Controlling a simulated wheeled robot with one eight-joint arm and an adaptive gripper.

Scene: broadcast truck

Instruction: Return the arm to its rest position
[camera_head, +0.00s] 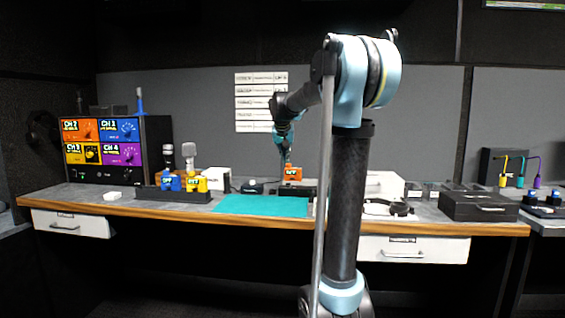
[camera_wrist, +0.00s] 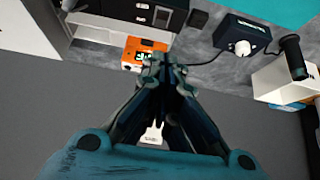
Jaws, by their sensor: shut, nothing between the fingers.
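My arm rises in front of the desk in the head view, bent at the elbow and reaching over the worktop. My gripper (camera_head: 287,163) is at the back of the desk, just above or in front of an orange labelled block (camera_head: 293,174); the head view does not show whether they touch. In the wrist view my gripper (camera_wrist: 163,62) is shut with nothing between its fingers. The orange block (camera_wrist: 135,50) shows beside the fingertips there, next to a dark box.
A teal mat (camera_head: 262,206) lies mid-desk. A dark case (camera_head: 478,206) sits at the right. A small box with a white knob (camera_wrist: 242,47) is near the gripper.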

